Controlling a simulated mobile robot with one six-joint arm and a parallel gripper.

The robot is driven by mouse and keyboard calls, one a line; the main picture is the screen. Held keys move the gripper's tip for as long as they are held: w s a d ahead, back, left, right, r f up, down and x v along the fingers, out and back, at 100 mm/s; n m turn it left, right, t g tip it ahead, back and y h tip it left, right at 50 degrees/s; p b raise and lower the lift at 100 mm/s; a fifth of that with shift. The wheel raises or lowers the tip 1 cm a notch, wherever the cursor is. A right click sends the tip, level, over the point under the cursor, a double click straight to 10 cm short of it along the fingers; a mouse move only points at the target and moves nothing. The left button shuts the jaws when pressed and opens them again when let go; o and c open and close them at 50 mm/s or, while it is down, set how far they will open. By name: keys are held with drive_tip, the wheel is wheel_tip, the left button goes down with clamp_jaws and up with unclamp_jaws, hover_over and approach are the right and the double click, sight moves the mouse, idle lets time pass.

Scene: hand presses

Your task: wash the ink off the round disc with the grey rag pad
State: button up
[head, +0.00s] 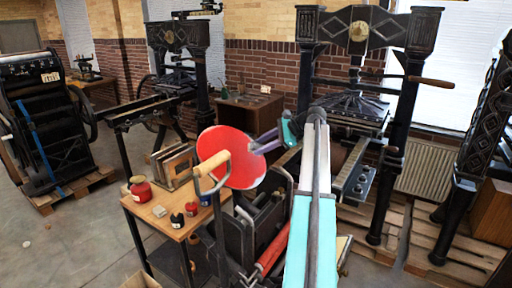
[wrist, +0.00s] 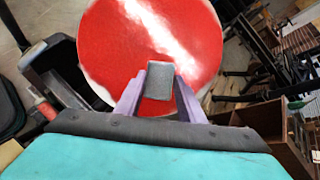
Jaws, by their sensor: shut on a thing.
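The round disc (head: 226,158) stands tilted on the small press and is mostly covered in red ink. In the wrist view the disc (wrist: 115,45) shows a pale, cleaned streak running from the upper middle down to the right, and a pale strip along its lower left rim. My gripper (head: 262,145), with purple fingers, is at the disc's right side. In the wrist view my gripper (wrist: 160,88) is shut on the grey rag pad (wrist: 159,75). The pad is in front of the disc's lower part; I cannot tell whether it touches.
A wooden table (head: 148,214) left of the disc holds a red ink can (head: 141,189), small pots and a rack (head: 173,165). A wooden-handled lever (head: 212,164) rises in front of the disc. A large black press (head: 400,130) stands behind right. Open floor lies at left.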

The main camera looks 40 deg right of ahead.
drive_tip(key=shift+w+d+f+b, duration=0.1)
drive_tip(key=shift+d+f+b, duration=0.2)
drive_tip(key=shift+f, duration=0.35)
drive_tip(key=shift+w+d+f+b, duration=0.1)
drive_tip(key=shift+d+f+b, duration=0.2)
drive_tip(key=shift+f, duration=0.35)
drive_tip(key=shift+d+f+b, duration=0.15)
drive_tip(key=shift+d+f, duration=0.2)
drive_tip(key=shift+f, duration=0.3)
drive_tip(key=shift+w+a+f, duration=0.1)
drive_tip(key=shift+w+f, duration=0.25)
drive_tip(key=shift+f, duration=0.15)
drive_tip(key=shift+s+a+r+p, duration=0.1)
drive_tip(key=shift+s+a+p, duration=0.25)
drive_tip(key=shift+a, duration=0.45)
drive_tip(key=shift+s+a+p, duration=0.1)
drive_tip(key=shift+a+p, duration=0.3)
drive_tip(key=shift+a, duration=0.45)
drive_tip(key=shift+s+a+r+p, duration=0.1)
drive_tip(key=shift+s+a+p, duration=0.25)
drive_tip(key=shift+a, duration=0.45)
drive_tip(key=shift+a+f, duration=0.1)
drive_tip(key=shift+a, duration=0.1)
drive_tip(key=shift+a, duration=0.1)
